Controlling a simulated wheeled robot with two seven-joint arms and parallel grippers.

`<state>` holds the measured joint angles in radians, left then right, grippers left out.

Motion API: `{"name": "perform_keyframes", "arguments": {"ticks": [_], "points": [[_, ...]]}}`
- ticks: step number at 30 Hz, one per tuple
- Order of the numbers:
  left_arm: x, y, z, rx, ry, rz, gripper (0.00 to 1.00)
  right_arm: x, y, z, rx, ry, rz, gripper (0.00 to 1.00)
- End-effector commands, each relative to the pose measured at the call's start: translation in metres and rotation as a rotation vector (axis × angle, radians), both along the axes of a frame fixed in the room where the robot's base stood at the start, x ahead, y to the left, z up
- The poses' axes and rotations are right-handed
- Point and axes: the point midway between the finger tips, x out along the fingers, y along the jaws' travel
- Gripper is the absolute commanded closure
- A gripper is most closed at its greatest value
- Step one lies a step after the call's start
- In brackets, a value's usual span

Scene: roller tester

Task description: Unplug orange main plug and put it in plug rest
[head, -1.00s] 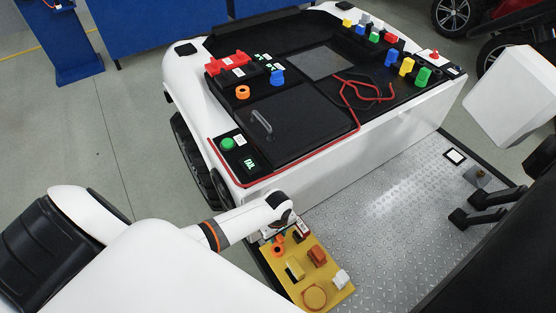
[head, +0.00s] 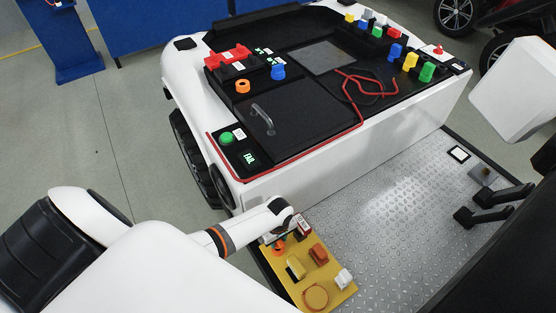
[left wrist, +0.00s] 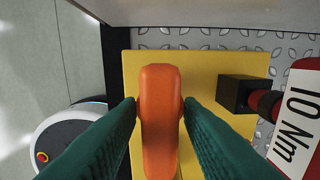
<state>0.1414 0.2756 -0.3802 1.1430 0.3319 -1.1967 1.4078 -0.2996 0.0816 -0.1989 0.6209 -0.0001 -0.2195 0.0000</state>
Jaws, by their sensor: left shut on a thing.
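The orange plug (left wrist: 160,120) stands upright to my camera in the middle of the left wrist view, between the two dark green fingers of my left gripper (left wrist: 160,106). The fingers press on it from both sides. Its lower end is cut off by the picture edge, so I cannot tell whether it is seated. Behind it is a yellow board (left wrist: 215,64), which also shows in the head view (head: 334,291). In the head view my left gripper (head: 279,238) is at the board's upper left corner, with the orange plug (head: 278,248) partly showing below it. My right gripper is not seen.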

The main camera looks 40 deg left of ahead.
Motion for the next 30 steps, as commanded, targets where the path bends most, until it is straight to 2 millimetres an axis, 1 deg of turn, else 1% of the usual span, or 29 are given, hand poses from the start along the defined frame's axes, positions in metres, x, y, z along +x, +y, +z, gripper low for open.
{"name": "perform_keyframes", "arguments": {"ticks": [14,22,30], "points": [[0.0005,-0.0001,0.0002,0.000,-0.001,0.000,1.00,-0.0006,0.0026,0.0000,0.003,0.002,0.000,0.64],[0.0005,-0.0003,0.0013,0.000,-0.002,0.000,1.00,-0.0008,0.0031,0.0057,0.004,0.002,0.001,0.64],[0.0005,0.0001,0.0000,0.001,-0.001,0.000,1.00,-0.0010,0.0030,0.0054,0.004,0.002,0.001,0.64]]}}
